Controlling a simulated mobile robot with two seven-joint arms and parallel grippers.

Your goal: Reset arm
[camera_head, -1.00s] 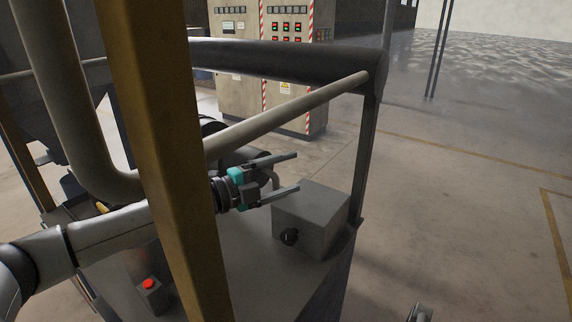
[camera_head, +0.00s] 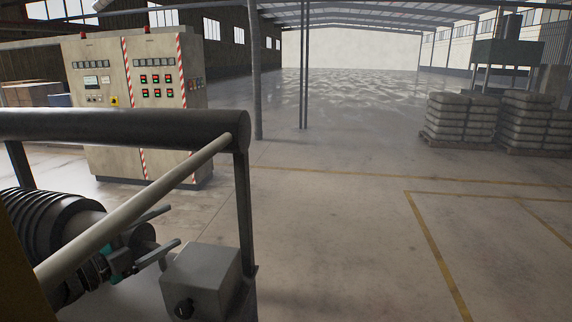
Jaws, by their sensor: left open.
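My left gripper (camera_head: 162,233) shows at the lower left of the head view, with its two dark fingers spread apart and nothing between them. It is behind the pale slanting pipe, which hides part of it and of its teal-marked wrist. The gripper is beside a grey box with a dark knob (camera_head: 203,277); I cannot tell whether it touches the box. My right gripper is not in view. No brake shoes show.
A thick dark rail (camera_head: 120,126) and the pale slanting pipe (camera_head: 135,205) cross near the gripper, with a dark post (camera_head: 244,215) at their right end. A control cabinet (camera_head: 140,95) stands behind. Stacked sacks (camera_head: 462,118) stand far right. The floor (camera_head: 340,240) between is clear.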

